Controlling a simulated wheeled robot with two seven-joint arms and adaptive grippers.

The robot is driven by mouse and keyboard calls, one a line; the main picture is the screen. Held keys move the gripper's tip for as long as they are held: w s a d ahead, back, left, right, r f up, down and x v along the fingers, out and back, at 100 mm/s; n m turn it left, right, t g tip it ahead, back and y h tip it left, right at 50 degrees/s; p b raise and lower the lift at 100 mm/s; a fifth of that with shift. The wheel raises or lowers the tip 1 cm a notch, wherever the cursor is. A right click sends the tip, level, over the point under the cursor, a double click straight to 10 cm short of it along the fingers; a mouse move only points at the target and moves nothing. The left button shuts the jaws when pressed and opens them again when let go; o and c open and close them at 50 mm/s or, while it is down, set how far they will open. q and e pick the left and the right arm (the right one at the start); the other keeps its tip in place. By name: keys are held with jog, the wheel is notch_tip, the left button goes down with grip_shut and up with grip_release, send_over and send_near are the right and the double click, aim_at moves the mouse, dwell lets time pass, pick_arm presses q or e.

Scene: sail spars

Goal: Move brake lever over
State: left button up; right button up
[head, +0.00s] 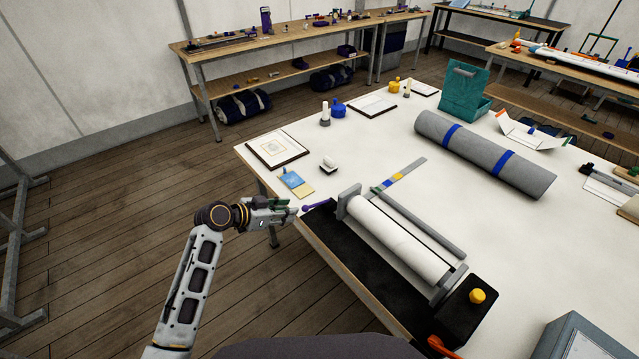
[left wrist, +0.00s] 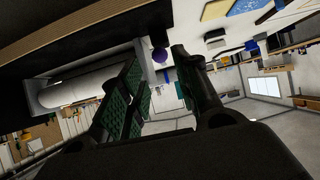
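The brake lever (head: 318,205) is a short purple lever at the left end of a roller machine (head: 400,240) on the white table. Its round purple knob (left wrist: 159,54) shows beyond the fingertips in the left wrist view, in line with the gap between them. My left gripper (head: 291,210) is just left of the lever at the table's edge. Its green-padded fingers (left wrist: 161,85) are apart with nothing between them. Whether a fingertip touches the lever is not clear. My right gripper is not in view.
A blue-and-yellow card (head: 297,184), a white stamp-like item (head: 329,164) and a framed sheet (head: 278,149) lie behind the lever. A grey roll with blue bands (head: 478,150) lies farther right. The floor left of the table is clear.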

pick_arm(q)
jog(key=b+x, duration=0.4)
jog(key=x, duration=0.3)
jog(key=shift+f, duration=0.15)
jog(key=c, duration=0.5)
